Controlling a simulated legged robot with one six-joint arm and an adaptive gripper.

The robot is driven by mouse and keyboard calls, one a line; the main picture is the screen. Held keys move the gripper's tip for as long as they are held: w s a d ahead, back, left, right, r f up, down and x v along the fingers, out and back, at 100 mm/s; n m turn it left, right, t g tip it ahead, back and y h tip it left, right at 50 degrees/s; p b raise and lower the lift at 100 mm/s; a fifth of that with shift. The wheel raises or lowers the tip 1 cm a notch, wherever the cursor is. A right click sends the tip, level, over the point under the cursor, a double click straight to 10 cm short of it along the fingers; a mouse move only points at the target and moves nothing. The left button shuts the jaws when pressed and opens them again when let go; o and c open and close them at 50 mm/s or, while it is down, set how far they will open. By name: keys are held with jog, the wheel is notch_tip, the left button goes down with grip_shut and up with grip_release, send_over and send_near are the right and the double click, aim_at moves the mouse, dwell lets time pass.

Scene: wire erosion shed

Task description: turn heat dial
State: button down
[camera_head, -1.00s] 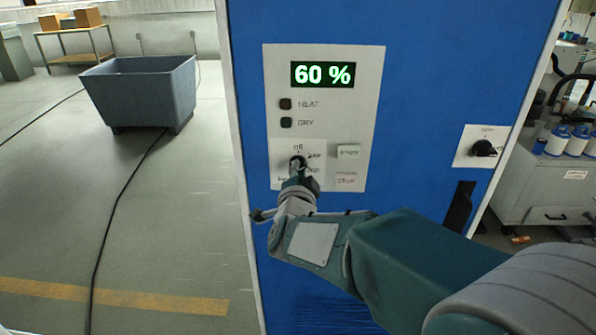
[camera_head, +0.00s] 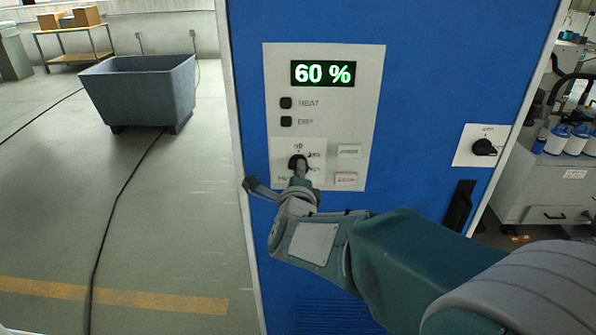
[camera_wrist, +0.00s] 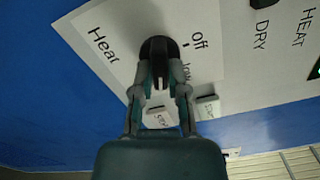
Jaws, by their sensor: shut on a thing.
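The heat dial (camera_head: 297,162) is a round black knob on the white control panel of a blue cabinet. In the wrist view the dial (camera_wrist: 158,48) sits beside the printed words Heat, Off and Low. My gripper (camera_wrist: 160,78) is shut on the dial, one finger on each side of its grip bar. In the head view my gripper (camera_head: 300,178) reaches the dial from below and hides its lower part and some labels. The display (camera_head: 323,74) reads 60 % in green. The HEAT lamp (camera_head: 286,103) and DRY lamp (camera_head: 286,121) look dark.
A separate black rotary switch (camera_head: 484,147) is farther right on the cabinet. A grey tub (camera_head: 140,92) stands on the open floor at left.

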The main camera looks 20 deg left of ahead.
jog(key=shift+f+m, duration=0.4)
jog(key=shift+m, duration=0.8)
jog(key=c, duration=0.6)
grip_release()
jog(key=shift+c, duration=0.2)
jog(key=shift+r, duration=0.1)
jog(key=v, duration=1.2)
